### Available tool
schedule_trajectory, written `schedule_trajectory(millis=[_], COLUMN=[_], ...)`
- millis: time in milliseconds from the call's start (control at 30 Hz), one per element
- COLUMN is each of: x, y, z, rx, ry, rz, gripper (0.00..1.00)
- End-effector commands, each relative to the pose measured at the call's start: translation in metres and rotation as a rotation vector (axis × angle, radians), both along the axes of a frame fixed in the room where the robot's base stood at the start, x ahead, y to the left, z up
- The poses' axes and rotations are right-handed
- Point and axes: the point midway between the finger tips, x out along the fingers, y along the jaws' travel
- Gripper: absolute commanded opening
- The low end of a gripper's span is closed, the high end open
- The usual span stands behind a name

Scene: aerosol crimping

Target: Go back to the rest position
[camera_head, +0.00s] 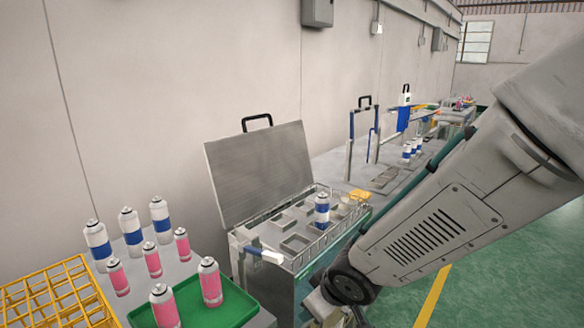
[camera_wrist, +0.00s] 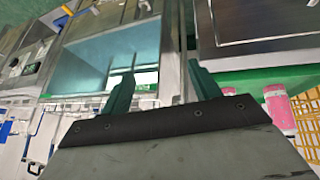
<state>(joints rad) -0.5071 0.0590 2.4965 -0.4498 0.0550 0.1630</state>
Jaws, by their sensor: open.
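My gripper (camera_wrist: 161,72) shows in the wrist view with its two dark green fingers apart and nothing between them. Beyond the fingers are a metal box-like opening with a teal inside (camera_wrist: 90,62) and a grey metal edge. I cannot tell how far off they are. In the head view my arm slopes down from the upper right to the bottom middle, and its gripper end is out of sight below the picture edge.
A metal station with a raised lid (camera_head: 262,165) holds one blue-white can (camera_head: 322,210). At left are several blue-white and pink cans, a green tray (camera_head: 238,304) and a yellow rack (camera_head: 62,290). Green floor (camera_head: 500,285) at right is clear.

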Motion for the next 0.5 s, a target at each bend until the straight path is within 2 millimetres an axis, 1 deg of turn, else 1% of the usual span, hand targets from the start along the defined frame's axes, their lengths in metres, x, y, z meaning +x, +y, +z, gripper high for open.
schedule_trajectory(millis=[33, 67, 100, 167, 200, 267, 300, 333, 400, 500], x=[-0.007, -0.013, -0.024, -0.043, -0.058, -0.082, -0.099, -0.111, -0.14, -0.175], y=[-0.028, -0.044, -0.065, -0.094, -0.112, -0.135, -0.148, -0.156, -0.171, -0.186], z=[0.012, 0.017, 0.026, 0.041, 0.051, 0.067, 0.077, 0.085, 0.103, 0.126], rx=[-0.051, -0.081, -0.117, -0.159, -0.177, -0.194, -0.196, -0.194, -0.178, -0.134], ry=[0.042, 0.074, 0.119, 0.192, 0.244, 0.318, 0.366, 0.399, 0.468, 0.532], rz=[-0.073, -0.116, -0.173, -0.257, -0.313, -0.386, -0.43, -0.462, -0.526, -0.604], gripper=[0.62, 0.62, 0.62, 0.62, 0.62, 0.62, 0.62, 0.62, 0.62, 0.62])
